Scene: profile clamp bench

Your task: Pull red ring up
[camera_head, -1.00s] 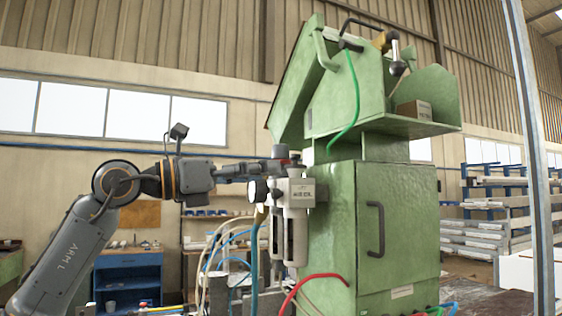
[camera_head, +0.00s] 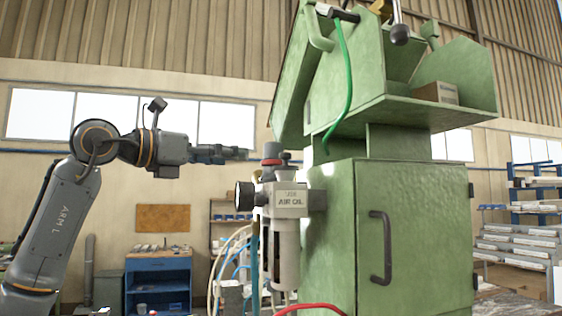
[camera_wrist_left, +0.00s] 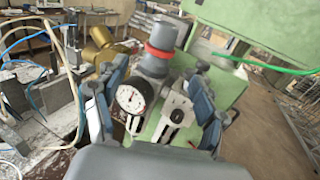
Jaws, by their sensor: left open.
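The red ring (camera_head: 271,162) sits around the grey knob (camera_head: 272,150) on top of the air regulator (camera_head: 288,200), which is fixed to the side of the green machine. In the left wrist view the red ring (camera_wrist_left: 159,51) lies beyond the fingers, below the grey cap. My left gripper (camera_head: 240,154) is level with the knob, to its left, with a small gap in the picture. Its blue-grey fingers are spread, with nothing held between them. My right gripper is not in view.
A round gauge (camera_head: 244,195) sticks out left of the regulator. The green machine (camera_head: 340,220) stands close on the right, with its overhanging shelf above. Hoses (camera_head: 232,250) hang below the gauge. Free space lies left of the knob.

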